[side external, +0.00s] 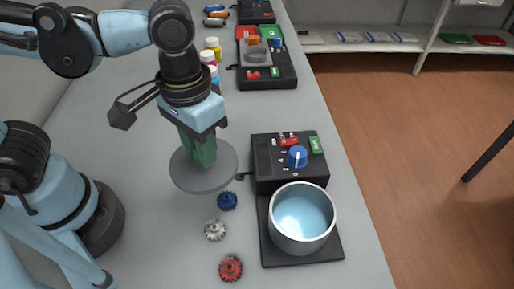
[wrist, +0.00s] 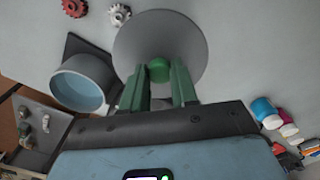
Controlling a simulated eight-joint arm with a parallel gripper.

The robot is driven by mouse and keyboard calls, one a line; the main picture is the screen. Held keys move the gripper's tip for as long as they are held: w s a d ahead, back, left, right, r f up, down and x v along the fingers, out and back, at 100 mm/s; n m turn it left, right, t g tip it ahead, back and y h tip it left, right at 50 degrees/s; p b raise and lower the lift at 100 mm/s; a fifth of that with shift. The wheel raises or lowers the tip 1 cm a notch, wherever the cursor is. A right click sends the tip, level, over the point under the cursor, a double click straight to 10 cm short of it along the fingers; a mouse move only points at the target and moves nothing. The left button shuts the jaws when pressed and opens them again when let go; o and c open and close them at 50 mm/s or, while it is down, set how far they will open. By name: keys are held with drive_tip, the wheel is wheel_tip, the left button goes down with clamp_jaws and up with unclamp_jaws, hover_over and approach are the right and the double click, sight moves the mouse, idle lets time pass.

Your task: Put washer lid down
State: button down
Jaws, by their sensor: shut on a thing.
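The washer lid is a grey disc (side external: 204,183) with a green knob (wrist: 159,71). My gripper (side external: 203,155) points down over the grey table, left of the washer. Its green fingers are shut on the knob, which shows between the fingertips in the wrist view (wrist: 158,78). The lid hangs level below the fingers; its exact height over the table is hard to tell. The washer (side external: 267,225) has a black base and control box, and its round grey tub (side external: 300,238) is open on top with a pale blue inside. The tub also shows in the wrist view (wrist: 80,85).
The control box carries a blue knob (side external: 297,156). Several coloured bottles (side external: 212,55) and another black station (side external: 267,78) stand further back. The table's edge lies right of the washer.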

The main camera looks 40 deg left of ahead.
drive_tip(key=w+a+f, duration=0.6)
drive_tip(key=w+a, duration=0.1)
drive_tip(key=shift+f, duration=1.95)
drive_tip(key=shift+f, duration=0.1)
drive_tip(key=c, duration=0.9)
unclamp_jaws()
drive_tip(key=shift+o, duration=0.2)
wheel_tip(320, 180, up, 12)
drive_tip(key=a+t, duration=0.7)
drive_tip(key=shift+w+f, duration=0.15)
drive_tip(key=shift+w, duration=0.2)
